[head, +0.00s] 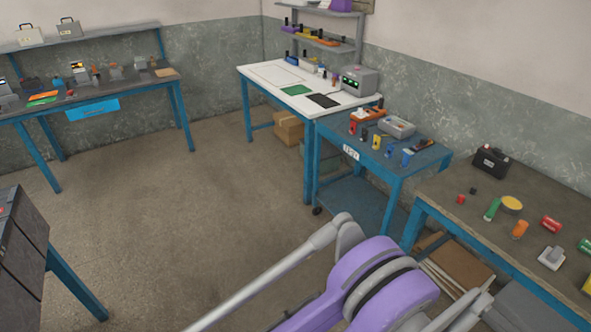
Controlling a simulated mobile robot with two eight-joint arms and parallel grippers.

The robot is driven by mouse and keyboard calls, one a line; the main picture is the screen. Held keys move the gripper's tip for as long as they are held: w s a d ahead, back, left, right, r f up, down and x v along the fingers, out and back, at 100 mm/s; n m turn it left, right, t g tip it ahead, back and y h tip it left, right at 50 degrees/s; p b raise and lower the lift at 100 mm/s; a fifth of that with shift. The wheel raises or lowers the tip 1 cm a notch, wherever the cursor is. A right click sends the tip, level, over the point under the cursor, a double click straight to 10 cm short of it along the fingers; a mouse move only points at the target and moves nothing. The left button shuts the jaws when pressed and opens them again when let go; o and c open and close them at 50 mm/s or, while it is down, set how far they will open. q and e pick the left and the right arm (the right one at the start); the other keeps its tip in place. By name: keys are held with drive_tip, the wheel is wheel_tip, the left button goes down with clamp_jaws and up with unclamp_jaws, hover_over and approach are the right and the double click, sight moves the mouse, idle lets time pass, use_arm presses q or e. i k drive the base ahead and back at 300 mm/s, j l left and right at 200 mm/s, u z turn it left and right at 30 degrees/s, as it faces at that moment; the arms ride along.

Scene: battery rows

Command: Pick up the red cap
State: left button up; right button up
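A small red piece that looks like the red cap (461,199) sits on the brown-topped bench (450,208) at the right, near its left end. A small black piece (473,191) lies just behind it. Nothing touches the red piece. Neither of my grippers shows in the head view. Part of my own arm, purple and grey, fills the bottom middle and is well short of the red piece.
A green cylinder (492,209), a yellow disc (512,203), an orange cylinder (520,230) and a red cylinder (551,224) lie right of the red piece. A black case (491,161) stands behind. A blue cart (352,153) adjoins the bench. Open floor (190,220) lies left.

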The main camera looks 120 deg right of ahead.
sight(460, 198)
drive_tip(key=z, duration=5.2)
drive_tip(key=i+u, duration=0.25)
drive_tip(key=i, duration=0.25)
drive_tip(key=i+l+u, duration=0.25)
drive_tip(key=i, duration=0.25)
drive_tip(key=i+l+u, duration=0.25)
drive_tip(key=i, duration=0.25)
drive_tip(key=i+l+u, duration=0.25)
drive_tip(key=i, duration=0.25)
